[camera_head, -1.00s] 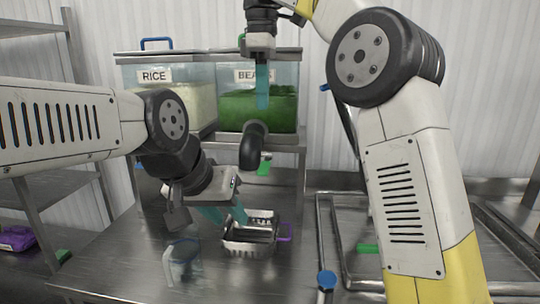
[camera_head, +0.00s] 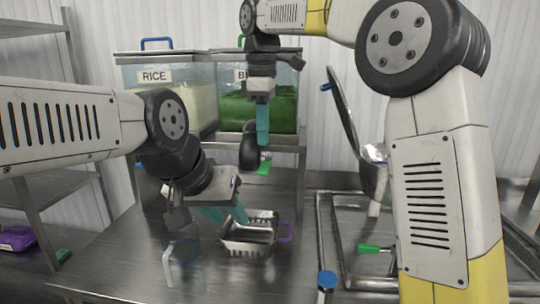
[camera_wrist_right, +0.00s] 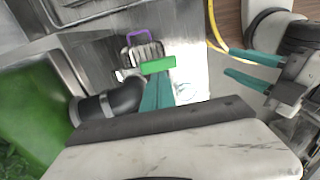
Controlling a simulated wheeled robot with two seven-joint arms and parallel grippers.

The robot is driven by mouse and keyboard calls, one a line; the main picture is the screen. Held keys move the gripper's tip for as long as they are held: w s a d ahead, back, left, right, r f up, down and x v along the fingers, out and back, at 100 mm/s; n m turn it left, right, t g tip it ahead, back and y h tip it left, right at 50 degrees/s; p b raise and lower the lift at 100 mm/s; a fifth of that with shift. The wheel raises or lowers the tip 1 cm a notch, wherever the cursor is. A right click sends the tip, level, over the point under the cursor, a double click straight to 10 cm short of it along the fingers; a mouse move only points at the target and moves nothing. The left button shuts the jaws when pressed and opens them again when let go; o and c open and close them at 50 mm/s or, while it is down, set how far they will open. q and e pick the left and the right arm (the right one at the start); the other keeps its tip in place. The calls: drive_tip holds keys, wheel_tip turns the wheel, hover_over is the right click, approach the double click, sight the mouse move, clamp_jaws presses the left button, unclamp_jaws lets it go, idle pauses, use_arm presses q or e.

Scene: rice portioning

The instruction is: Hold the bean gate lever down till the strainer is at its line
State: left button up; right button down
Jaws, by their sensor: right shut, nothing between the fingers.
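The bean bin (camera_head: 284,105) holds green beans above a black spout (camera_head: 249,152). The green gate lever (camera_head: 264,168) sits beside the spout and shows in the right wrist view (camera_wrist_right: 158,65). My right gripper (camera_head: 262,138) is shut and empty, pointing down just above the lever. In the wrist view its fingertips (camera_wrist_right: 158,82) overlap the lever's edge; I cannot tell whether they touch. The metal strainer (camera_head: 236,247) with a purple handle (camera_head: 284,232) stands below the spout; I see no beans in it. My left gripper (camera_head: 224,214) is open at the strainer's left; the wrist view shows its fingers apart and clear of it.
The rice bin (camera_head: 199,100) stands left of the bean bin. A clear pitcher (camera_head: 170,265) stands on the steel table left of the strainer. A sink area with a green-handled thing (camera_head: 370,249) and a blue-topped post (camera_head: 326,280) lies at right.

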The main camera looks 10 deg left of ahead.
sight(263, 167)
drive_tip(key=shift+f, duration=2.8)
